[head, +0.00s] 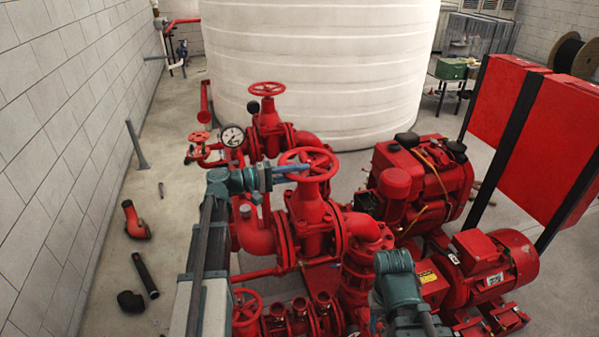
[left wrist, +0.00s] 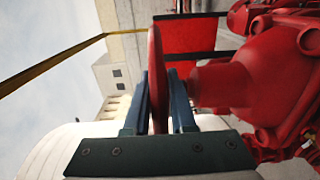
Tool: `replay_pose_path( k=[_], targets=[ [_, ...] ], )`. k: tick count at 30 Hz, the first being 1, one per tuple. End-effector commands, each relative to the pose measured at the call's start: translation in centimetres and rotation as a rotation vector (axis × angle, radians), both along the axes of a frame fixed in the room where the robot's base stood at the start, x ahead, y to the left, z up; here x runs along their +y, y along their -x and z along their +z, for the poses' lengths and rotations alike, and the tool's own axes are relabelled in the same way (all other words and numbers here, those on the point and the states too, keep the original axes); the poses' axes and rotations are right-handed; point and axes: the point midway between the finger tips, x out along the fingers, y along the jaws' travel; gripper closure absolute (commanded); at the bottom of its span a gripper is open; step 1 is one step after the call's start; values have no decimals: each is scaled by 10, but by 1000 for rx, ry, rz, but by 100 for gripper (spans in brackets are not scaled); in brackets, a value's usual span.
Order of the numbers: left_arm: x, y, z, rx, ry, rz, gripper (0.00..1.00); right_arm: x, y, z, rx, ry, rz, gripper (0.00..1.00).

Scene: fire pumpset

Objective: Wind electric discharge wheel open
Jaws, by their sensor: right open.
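The red discharge handwheel (head: 309,164) sits on top of the red valve (head: 312,215) in the middle of the head view. My left gripper (head: 290,169) reaches it from the left, with its blue fingers at the rim. In the left wrist view the wheel (left wrist: 157,80) shows edge-on between the two fingers of my left gripper (left wrist: 158,85), which appear closed on the rim. The red valve body (left wrist: 235,80) is to the right there. My right gripper (head: 396,280) is low, right of centre, away from the wheel; its fingertips are not clear.
A second red handwheel (head: 267,89) stands behind, with a pressure gauge (head: 232,136) near it. The red electric motor (head: 490,265) and engine (head: 425,180) are at the right. A large white tank (head: 330,60) fills the back. Loose pipe parts (head: 144,274) lie on the left floor.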

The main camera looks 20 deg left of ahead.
Motion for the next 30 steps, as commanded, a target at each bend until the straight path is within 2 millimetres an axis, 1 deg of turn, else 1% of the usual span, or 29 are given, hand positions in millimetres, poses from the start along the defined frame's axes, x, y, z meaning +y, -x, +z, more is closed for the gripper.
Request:
replay_pose_path(
  k=[1,2,30],
  targets=[
    [0,0,0,1,-2,0,96,0,0,0,0,0,0,50],
    [0,0,-1,1,-2,0,100,0,0,0,0,0,0,50],
    [0,1,-1,1,-4,-2,100,0,0,-1,0,0,0,50]
  ],
)
